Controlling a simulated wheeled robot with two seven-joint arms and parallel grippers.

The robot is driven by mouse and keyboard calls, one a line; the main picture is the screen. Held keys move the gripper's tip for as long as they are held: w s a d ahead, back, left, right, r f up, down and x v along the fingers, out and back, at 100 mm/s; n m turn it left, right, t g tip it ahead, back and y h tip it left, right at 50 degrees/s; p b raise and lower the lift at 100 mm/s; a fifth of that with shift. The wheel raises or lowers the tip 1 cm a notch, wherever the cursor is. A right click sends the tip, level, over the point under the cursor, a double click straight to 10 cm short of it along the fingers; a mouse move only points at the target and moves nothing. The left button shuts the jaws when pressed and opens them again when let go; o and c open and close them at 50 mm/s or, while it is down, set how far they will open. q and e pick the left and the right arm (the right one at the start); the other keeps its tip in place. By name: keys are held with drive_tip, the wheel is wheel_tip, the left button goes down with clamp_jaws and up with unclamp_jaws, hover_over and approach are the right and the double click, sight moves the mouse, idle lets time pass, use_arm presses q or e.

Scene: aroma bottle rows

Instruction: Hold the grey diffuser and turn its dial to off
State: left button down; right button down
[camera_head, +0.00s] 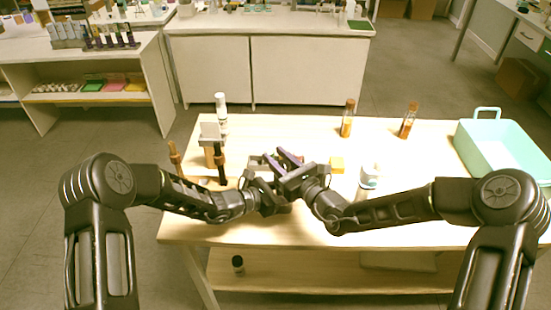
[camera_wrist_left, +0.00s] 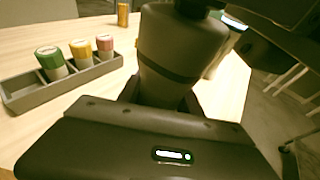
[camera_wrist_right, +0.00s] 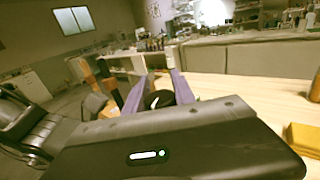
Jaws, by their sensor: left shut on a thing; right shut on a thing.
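The grey diffuser (camera_wrist_left: 180,50) fills the top middle of the left wrist view, with a darker band around its body. My left gripper (camera_head: 278,190) is shut on its body, the fingers largely hidden. In the head view the grippers mostly hide the diffuser. My right gripper (camera_head: 288,160), with purple fingers, meets the left one over the table. In the right wrist view its fingers (camera_wrist_right: 158,92) close on a small dark part, seemingly the dial at the diffuser's top. The dial's setting cannot be read.
A grey rack (camera_wrist_left: 62,82) holds bottles with green, yellow and red caps. A yellow block (camera_head: 337,164), a white bottle (camera_head: 370,175) and two amber bottles (camera_head: 347,118) stand to the right. A mint tray (camera_head: 503,150) is at the table's right end.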

use_arm(q)
drive_tip(key=shift+f, duration=0.1)
use_arm(e)
drive_tip(key=shift+w+d+r+m+t+h, duration=0.1)
drive_tip(key=shift+d+m+t+h, duration=0.05)
drive_tip(key=shift+m+t+h, duration=0.7)
drive_tip(key=shift+w+d+m+t+h, duration=0.15)
drive_tip(key=shift+m+t+h, duration=0.2)
drive_tip(key=shift+m+h, duration=0.55)
drive_tip(key=shift+n+h, duration=0.25)
drive_tip(key=c, duration=1)
unclamp_jaws()
drive_tip(key=shift+s, duration=0.1)
drive_tip(key=shift+d, duration=0.1)
drive_tip(key=v, duration=1.2)
use_arm(q)
drive_tip(key=c, duration=0.7)
unclamp_jaws()
